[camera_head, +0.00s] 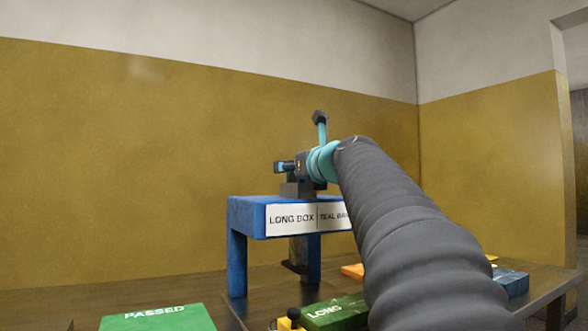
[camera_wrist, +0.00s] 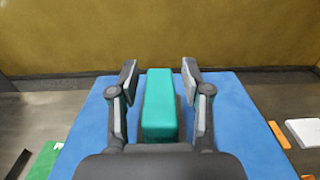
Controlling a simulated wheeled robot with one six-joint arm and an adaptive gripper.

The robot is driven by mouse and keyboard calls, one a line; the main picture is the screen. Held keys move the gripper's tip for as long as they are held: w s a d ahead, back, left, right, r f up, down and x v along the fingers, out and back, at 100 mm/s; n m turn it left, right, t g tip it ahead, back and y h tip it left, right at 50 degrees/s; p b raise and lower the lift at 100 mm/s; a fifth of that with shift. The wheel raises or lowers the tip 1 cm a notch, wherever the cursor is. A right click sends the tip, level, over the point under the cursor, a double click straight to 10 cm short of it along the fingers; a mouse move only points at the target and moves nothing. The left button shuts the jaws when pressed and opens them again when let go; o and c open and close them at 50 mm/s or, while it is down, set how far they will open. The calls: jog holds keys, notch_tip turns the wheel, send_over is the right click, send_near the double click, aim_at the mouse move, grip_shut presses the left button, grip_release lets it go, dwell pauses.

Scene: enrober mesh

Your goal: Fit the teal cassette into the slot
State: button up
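The teal cassette (camera_wrist: 160,105) is a long block in the middle of the wrist view, over the blue top of the stand (camera_wrist: 228,120). My gripper (camera_wrist: 160,80) has one finger on each side of it, with narrow gaps between the fingers and the block, so it looks open. In the head view my gripper (camera_head: 297,188) is low over the top of the blue stand (camera_head: 245,215), whose white label (camera_head: 290,219) reads "LONG BOX" and "TEAL BA…". The cassette cannot be made out there. I cannot tell where the slot is.
A green "PASSED" block (camera_head: 158,318) lies at the front left of the dark table (camera_head: 70,310). A green "LONG" box (camera_head: 336,313) and a yellow piece with a black knob (camera_head: 290,320) are at the front. A blue box (camera_head: 512,283) lies right of my arm.

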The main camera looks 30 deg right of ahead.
jog(key=shift+r, duration=0.1)
jog(key=s+b, duration=0.1)
jog(key=s, duration=1.1)
jog(key=shift+d, duration=0.2)
